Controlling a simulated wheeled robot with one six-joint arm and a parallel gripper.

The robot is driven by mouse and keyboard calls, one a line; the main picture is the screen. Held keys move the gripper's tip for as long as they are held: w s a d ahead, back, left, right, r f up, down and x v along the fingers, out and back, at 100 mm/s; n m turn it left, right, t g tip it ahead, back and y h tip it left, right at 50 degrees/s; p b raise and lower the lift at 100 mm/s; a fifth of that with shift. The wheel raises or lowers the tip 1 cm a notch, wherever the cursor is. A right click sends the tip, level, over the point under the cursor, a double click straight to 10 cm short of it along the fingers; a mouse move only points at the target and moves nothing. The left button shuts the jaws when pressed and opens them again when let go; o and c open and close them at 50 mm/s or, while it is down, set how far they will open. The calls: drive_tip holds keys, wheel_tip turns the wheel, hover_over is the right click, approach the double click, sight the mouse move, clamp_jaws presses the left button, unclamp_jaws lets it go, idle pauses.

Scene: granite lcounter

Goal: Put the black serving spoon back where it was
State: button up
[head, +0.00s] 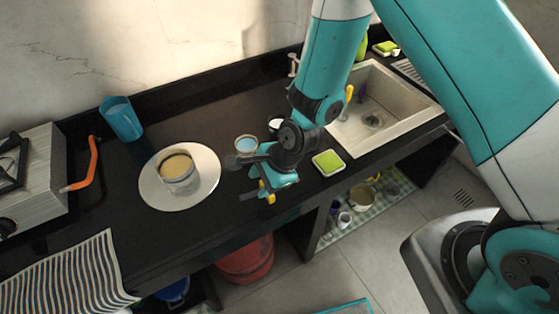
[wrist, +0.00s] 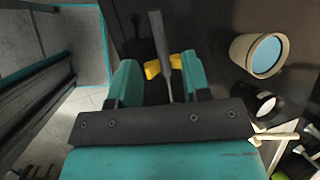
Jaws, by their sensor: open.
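My gripper (head: 267,190) is over the front part of the black counter, right of the white plate. In the wrist view its teal fingers and yellow tips (wrist: 163,66) are open around a long dark grey-black bar (wrist: 158,35), which looks like the handle of the black serving spoon. The bar runs between the tips. I cannot tell whether they touch it or whether it rests on the counter. In the head view a dark piece (head: 236,159) sticks out left of the gripper and may be part of the spoon. The arm hides the rest.
A plate (head: 150,190) with a bowl (head: 177,178) is left; a green sponge (head: 328,162) and sink (head: 345,142) are right. A striped towel (head: 70,275) hangs over the front edge.

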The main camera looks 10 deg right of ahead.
drive_tip(key=s+d+r+n+b, duration=0.2)
drive_tip(key=s+d+r+n, duration=0.15)
drive_tip(key=r+n, duration=0.45)
drive_tip(key=s+d+r+n+b, duration=0.1)
drive_tip(key=s+d+r+n, duration=0.25)
drive_tip(key=r, duration=0.85)
drive_tip(key=s+d+r+n+g+h+b, duration=0.1)
drive_tip(key=s+d+r+n, duration=0.1)
drive_tip(key=s+r+n, duration=0.3)
drive_tip(key=s+n, duration=0.3)
drive_tip(key=n, duration=0.2)
drive_tip(key=shift+r+n, duration=0.3)
drive_tip(key=shift+n, duration=0.05)
